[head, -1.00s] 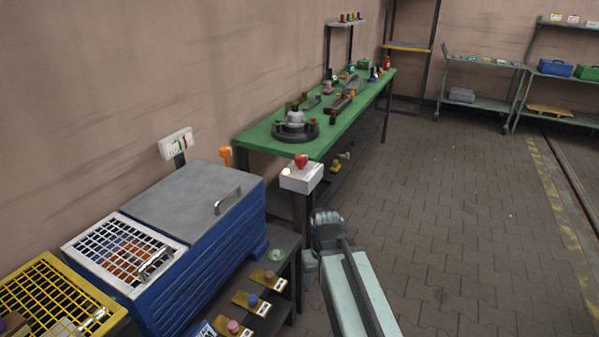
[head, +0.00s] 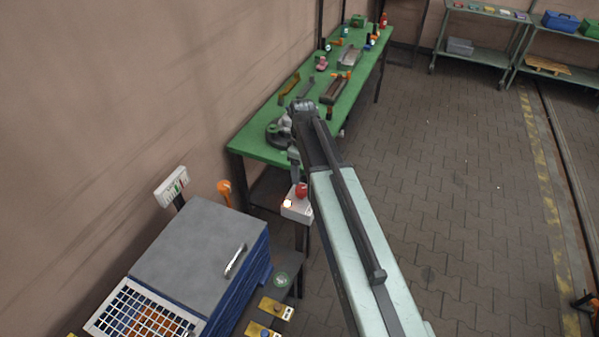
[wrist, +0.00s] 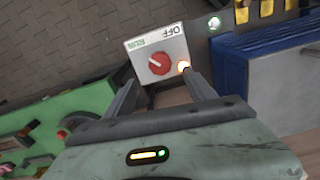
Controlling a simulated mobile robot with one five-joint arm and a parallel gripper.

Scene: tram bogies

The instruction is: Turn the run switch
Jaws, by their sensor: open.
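The run switch is a red knob (wrist: 158,64) on a pale box (wrist: 143,51) marked OFF, with green lettering beside it. A small lamp (wrist: 183,67) glows orange-white on the box. In the head view the red knob (head: 301,190) and box (head: 297,209) stand on a post beside the blue cabinet. My gripper (wrist: 165,85) is open, its two fingers pointing toward the box with the knob seen between them. The fingers appear apart from the knob. In the head view my arm reaches above the box and its end bends down, partly hiding the gripper.
A blue cabinet with a grey lid (head: 203,247) stands left of the box. A green bench (head: 259,148) with several parts lies behind it. An orange handle (head: 225,193) rises by the cabinet. The paved floor (head: 450,200) at right is largely clear.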

